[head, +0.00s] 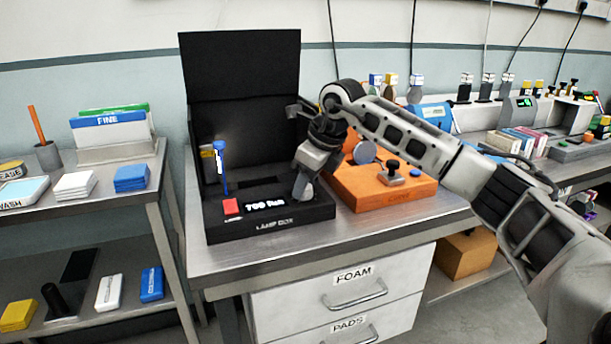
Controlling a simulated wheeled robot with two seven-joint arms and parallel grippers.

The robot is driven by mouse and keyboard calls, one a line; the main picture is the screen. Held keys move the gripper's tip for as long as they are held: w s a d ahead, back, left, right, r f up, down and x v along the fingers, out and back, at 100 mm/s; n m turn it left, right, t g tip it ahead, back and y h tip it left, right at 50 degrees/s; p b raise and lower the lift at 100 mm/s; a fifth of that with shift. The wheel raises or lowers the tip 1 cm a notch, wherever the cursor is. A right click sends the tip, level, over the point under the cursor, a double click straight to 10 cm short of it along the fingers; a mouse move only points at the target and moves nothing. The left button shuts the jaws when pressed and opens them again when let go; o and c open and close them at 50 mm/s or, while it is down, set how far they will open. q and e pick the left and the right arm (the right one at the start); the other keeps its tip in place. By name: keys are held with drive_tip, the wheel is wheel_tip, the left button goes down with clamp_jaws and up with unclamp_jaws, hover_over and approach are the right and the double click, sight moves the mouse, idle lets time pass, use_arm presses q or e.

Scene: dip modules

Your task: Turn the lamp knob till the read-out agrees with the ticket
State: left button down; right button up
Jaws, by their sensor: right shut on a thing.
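The black lamp box (214,231) stands on the steel bench with its tall lid raised. Its lit read-out (265,204) shows white characters that look like "700" or "760" with a short word after them, too small to read surely. A grey knob (307,192) is at the right of the read-out. My right gripper (303,180) points down and is shut on the knob, hiding part of it. A blue post (224,176) with a small white piece stands at the box's left; whether that piece is the ticket I cannot tell. My left gripper is out of view.
An orange box (371,193) with a black-topped knob stands close on the right, under my right arm. A side shelf (100,208) with pads is at the left. A narrow bench strip is bare in front.

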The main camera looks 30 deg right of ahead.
drive_tip(key=shift+n+y+p, duration=0.3)
drive_tip(key=shift+n+p, duration=0.25)
drive_tip(key=shift+n, duration=0.45)
drive_tip(key=o, duration=1)
drive_tip(key=v, duration=1.6)
drive_tip(key=shift+w+d+r+p, duration=0.2)
drive_tip(key=shift+w+p, duration=0.1)
drive_tip(key=shift+w, duration=0.1)
drive_tip(key=shift+f, duration=0.15)
